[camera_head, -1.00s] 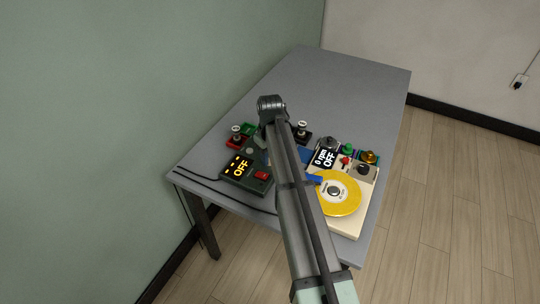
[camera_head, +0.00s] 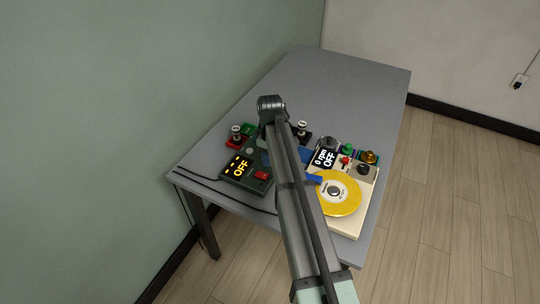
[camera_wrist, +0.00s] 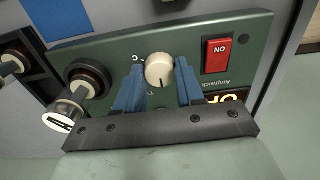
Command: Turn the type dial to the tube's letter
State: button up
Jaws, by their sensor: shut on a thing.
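The cream type dial (camera_wrist: 159,70) sits on the green Ampwick box (camera_wrist: 112,48) in the wrist view. A short dark pointer line on it faces the bottom of the picture. A small C and another mark, hard to read, are printed beside it. My gripper (camera_wrist: 158,80) is shut on the dial, one blue finger on each side. To the left, a cream post with a white round top (camera_wrist: 58,123) stands out of a dark round socket; the top bears a dark mark I cannot read surely. In the head view my arm hides the dial.
A red rocker switch (camera_wrist: 217,55) is right of the dial. In the head view, the box's display (camera_head: 240,168) reads OFF. A cream machine with a yellow disc (camera_head: 338,193) stands close on the right. The far part of the table (camera_head: 350,85) is clear.

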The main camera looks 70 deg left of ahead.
jog(key=o, duration=1)
jog(key=shift+o, duration=0.2)
notch_tip(320, 180, up, 14)
jog(key=shift+f, duration=0.15)
dwell(0.5)
